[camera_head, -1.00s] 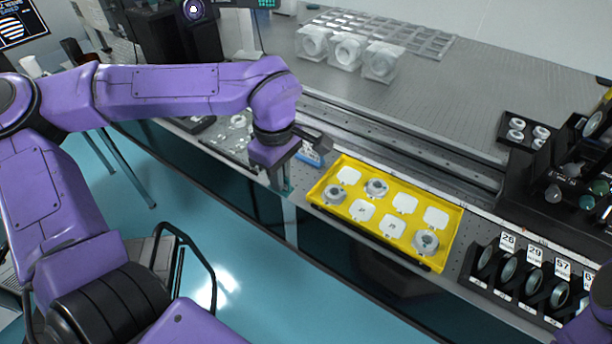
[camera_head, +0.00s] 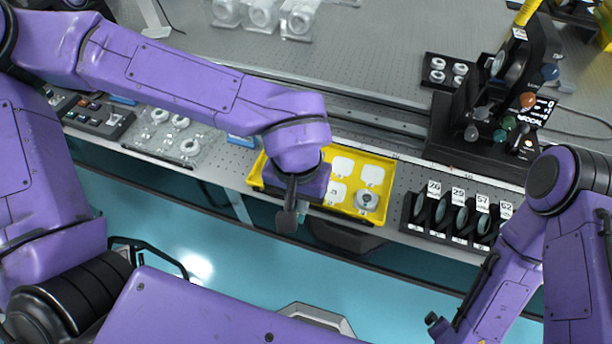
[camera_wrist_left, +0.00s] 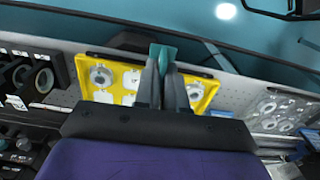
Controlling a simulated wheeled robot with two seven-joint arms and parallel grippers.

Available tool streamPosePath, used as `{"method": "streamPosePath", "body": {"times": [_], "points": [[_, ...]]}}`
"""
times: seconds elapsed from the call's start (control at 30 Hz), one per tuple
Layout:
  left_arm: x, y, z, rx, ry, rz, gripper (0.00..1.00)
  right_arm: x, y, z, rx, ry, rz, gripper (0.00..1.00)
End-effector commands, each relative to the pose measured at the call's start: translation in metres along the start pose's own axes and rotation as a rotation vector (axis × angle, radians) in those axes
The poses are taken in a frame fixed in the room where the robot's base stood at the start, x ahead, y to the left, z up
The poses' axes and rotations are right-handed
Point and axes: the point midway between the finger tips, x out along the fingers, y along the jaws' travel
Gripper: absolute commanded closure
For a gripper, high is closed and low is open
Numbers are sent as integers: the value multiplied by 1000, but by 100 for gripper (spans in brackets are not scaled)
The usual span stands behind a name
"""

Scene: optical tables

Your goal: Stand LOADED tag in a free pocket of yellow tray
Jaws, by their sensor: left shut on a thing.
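My left gripper (camera_head: 288,222) is above the front part of the yellow tray (camera_head: 389,188), pointing down. It is shut on a small teal piece, the likely LOADED tag (camera_wrist_left: 163,53), which stands out between the fingertips in the left wrist view. Its lettering cannot be read. In the head view the gripper hides the tag and much of the tray's left half. The tray also shows in the left wrist view (camera_wrist_left: 80,62), with round mounts in some white pockets and other pockets empty. One mount (camera_head: 367,200) sits in the front right pocket. My right gripper (camera_head: 440,326) is low at the right, its jaws unclear.
A black rack of numbered lenses (camera_head: 455,215) stands just right of the tray. A clear tray with rings (camera_head: 168,138) lies to the left. A black tray of rings (camera_head: 447,76) and a black optical stand (camera_head: 495,125) are behind on the right.

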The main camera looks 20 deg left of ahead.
Motion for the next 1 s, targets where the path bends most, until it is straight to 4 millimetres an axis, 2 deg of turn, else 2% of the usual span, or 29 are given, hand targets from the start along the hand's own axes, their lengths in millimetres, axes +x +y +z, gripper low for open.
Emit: {"method": "streamPosePath", "body": {"times": [0.13, 0.37, 0.4, 0.53, 0.8, 1.0], "points": [[7, -4, -17, 31, -4, 0, 100, -3, 0, -1, 0, -1, 0, 0], [35, -23, -82, 24, -4, -1, 100, -14, 1, -6, 0, 0, 0, 0], [42, -26, -93, 25, -4, -2, 100, -16, 2, -6, 0, 0, 0, 0], [72, -32, -114, 26, -4, -2, 100, -17, 2, -7, 0, 0, 0, 0], [99, -38, -135, 25, -2, -2, 100, -20, 2, -8, 0, 0, 0, 0], [130, -39, -136, 27, 0, -1, 100, -22, 2, -9, 0, 0, 0, 0]]}}
